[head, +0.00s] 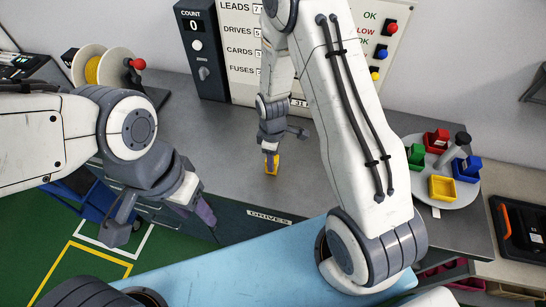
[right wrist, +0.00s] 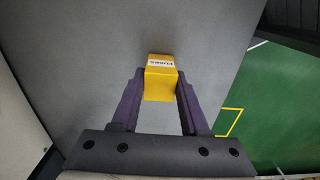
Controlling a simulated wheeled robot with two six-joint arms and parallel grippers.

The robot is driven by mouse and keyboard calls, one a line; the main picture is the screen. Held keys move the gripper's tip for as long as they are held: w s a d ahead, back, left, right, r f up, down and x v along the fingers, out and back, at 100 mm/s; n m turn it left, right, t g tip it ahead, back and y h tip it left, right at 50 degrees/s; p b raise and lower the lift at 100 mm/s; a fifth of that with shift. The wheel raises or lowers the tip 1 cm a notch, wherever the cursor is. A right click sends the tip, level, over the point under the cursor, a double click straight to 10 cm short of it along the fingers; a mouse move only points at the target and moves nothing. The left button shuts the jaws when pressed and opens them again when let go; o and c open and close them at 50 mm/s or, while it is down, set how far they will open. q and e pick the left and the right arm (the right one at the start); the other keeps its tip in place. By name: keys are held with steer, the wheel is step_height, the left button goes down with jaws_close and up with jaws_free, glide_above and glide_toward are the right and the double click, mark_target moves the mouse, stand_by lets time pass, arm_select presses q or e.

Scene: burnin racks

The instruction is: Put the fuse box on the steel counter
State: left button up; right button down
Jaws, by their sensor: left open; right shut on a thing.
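The fuse box is a small yellow box (head: 271,164) at the middle of the grey steel counter (head: 225,150) in the head view. In the right wrist view the yellow box (right wrist: 160,84) sits between the purple fingertips and bears a white label. My right gripper (head: 271,152) is shut on it. The box is at or just above the counter surface; I cannot tell whether it touches. My left gripper (head: 165,222) is open and empty, in front of the counter's front edge at the left.
A count panel (head: 200,50) and a label board (head: 245,60) stand at the back. A wire spool (head: 95,68) is at the left. A round carousel (head: 463,192) with coloured bins is at the right. The counter around the box is clear.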

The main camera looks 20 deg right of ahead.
steer(key=shift+f, duration=0.1)
steer(key=shift+f, duration=0.15)
steer(key=shift+c, duration=2.1)
jaws_free()
